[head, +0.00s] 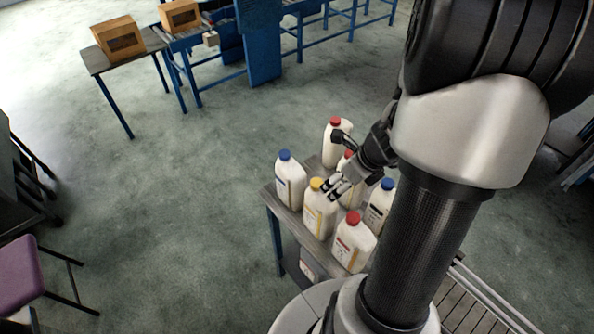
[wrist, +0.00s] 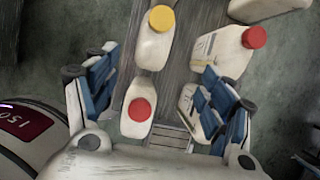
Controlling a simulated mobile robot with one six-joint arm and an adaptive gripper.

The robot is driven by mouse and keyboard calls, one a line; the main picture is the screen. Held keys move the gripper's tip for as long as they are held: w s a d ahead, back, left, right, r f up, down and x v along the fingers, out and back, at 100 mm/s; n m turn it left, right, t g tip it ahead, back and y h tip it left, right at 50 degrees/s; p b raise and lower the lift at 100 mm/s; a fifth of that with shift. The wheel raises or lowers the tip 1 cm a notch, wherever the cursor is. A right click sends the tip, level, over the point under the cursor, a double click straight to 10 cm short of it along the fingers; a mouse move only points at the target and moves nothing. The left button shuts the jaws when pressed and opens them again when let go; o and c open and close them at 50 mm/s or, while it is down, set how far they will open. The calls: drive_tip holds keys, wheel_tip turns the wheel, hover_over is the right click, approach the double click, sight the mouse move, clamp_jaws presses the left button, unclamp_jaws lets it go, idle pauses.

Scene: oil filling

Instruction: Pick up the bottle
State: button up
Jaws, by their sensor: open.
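Several white bottles stand on a small table (head: 270,193). In the head view they include a blue-capped bottle (head: 290,185), a yellow-capped bottle (head: 319,213), a front red-capped bottle (head: 352,246), a right blue-capped bottle (head: 380,208) and a back red-capped bottle (head: 334,148). Another red-capped one is partly hidden behind my gripper (head: 338,187), which is open just above the bottles. In the wrist view my open gripper (wrist: 158,78) has a red-capped bottle (wrist: 138,112) between its fingers, nearer the left one. A yellow-capped bottle (wrist: 154,45) lies beyond. Which bottle the task means is unclear.
In the wrist view another red-capped bottle (wrist: 222,55) is close to the right finger, which partly covers one more bottle. A purple chair (head: 20,270) is at left. Much floor is clear.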

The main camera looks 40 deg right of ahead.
sight(321, 202)
drive_tip(key=b+x, duration=0.2)
drive_tip(key=x, duration=0.1)
drive_tip(key=b+x, duration=0.1)
drive_tip(key=x, duration=0.3)
drive_tip(key=b+x, duration=0.2)
drive_tip(key=x, duration=0.1)
drive_tip(key=shift+s+a+f+b, duration=0.25)
drive_tip(key=shift+a+f+b, duration=0.1)
drive_tip(key=b+x, duration=0.3)
drive_tip(key=x, duration=0.3)
drive_tip(key=shift+w+f, duration=0.1)
drive_tip(key=shift+f, duration=0.15)
drive_tip(key=shift+r, duration=0.1)
drive_tip(key=shift+c, duration=0.4)
clamp_jaws()
